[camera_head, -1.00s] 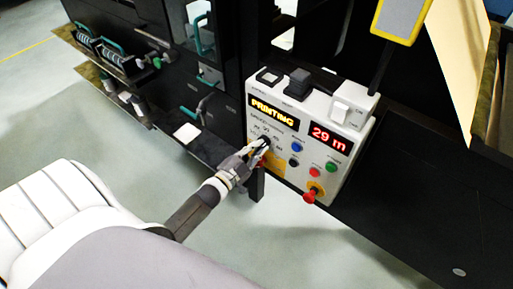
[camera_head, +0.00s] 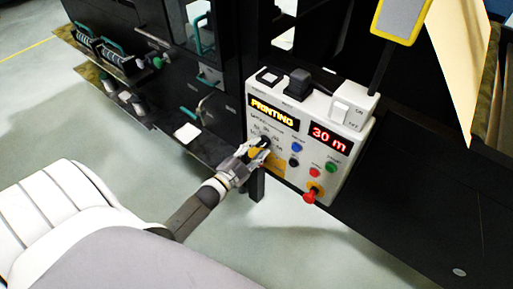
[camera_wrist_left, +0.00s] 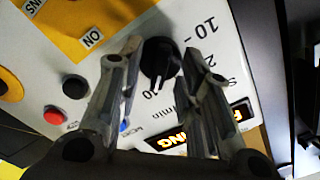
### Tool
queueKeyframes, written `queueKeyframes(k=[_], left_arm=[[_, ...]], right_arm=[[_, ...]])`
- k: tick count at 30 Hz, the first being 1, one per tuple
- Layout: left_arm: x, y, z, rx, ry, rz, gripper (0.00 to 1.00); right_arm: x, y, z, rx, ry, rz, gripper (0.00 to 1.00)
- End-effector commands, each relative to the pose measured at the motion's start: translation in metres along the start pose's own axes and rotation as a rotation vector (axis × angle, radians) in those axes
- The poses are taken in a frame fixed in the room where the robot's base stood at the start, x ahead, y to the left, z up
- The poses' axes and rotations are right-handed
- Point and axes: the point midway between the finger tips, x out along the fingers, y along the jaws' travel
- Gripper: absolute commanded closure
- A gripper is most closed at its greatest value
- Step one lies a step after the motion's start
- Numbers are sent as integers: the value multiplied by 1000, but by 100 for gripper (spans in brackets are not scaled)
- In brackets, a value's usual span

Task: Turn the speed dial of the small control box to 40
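The small control box (camera_head: 300,135) is white, with a lit "PRINTING" display and a red "30 m" display. Its speed dial (camera_wrist_left: 160,62) is a round black knob with a white pointer mark, facing down in the left wrist view. My right gripper is not in view.
Blue (camera_head: 296,147) and black buttons sit close beside the dial. A red knob (camera_head: 310,194) on a yellow base sticks out at the lower edge. A white switch (camera_head: 352,106) is on top. Dark machine parts stand behind; open floor lies in front.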

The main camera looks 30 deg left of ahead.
Motion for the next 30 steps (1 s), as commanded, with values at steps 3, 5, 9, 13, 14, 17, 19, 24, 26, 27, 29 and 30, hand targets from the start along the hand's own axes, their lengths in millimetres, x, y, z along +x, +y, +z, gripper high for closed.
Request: queueKeyframes(k=[3, 5, 9, 13, 14, 17, 19, 24, 26, 27, 29, 30], left_arm=[[-15, 1, 1, 0, -2, 2, 67], [-25, 1, 1, 0, -3, 2, 67], [-54, 1, 1, -1, -4, 3, 67], [-78, 1, 1, 0, -4, 3, 67], [-84, 1, 1, 0, -3, 3, 67], [-98, 1, 1, 0, -4, 2, 67], [-106, 1, 1, 0, -2, 2, 67], [-116, 1, 0, 0, -2, 1, 67], [-116, 0, 0, 0, -2, 1, 67], [-117, 0, 0, 0, -1, 1, 67], [-116, 0, 0, 0, -1, 1, 67], [-116, 0, 0, 0, -1, 1, 67]], right_arm=[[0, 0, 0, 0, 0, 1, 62], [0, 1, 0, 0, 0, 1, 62], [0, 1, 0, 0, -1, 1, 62], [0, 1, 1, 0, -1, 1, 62], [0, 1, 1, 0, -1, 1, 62], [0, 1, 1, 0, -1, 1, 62], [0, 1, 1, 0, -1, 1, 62], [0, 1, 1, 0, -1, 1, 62], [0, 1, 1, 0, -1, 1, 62], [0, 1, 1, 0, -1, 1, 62], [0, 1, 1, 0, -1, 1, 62], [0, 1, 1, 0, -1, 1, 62]])
